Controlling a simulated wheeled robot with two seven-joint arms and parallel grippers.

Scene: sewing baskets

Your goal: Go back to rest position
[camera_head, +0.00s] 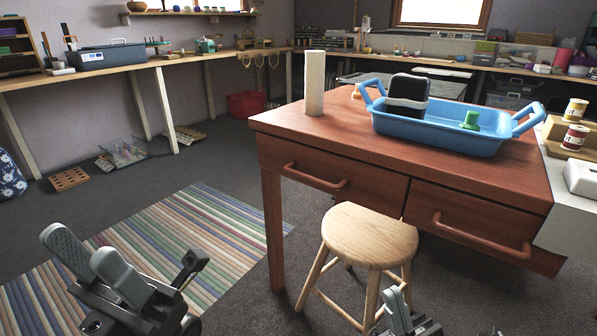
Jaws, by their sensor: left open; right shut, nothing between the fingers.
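My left gripper (128,268) is at the lower left, open and empty, above the striped rug and well away from the table. My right gripper (398,308) is at the bottom edge, shut with nothing in it. It is in front of the stool and below the table top, and partly cut off by the frame. A blue two-handled basket (440,137) stands on the wooden table (335,137). A dark block with a white band (407,92) and a green piece (470,120) are in it.
A white cylinder (314,84) stands upright on the table's left corner. A wooden stool (370,236) stands before the table drawers, close to my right gripper. Thread spools (575,137) are at the right.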

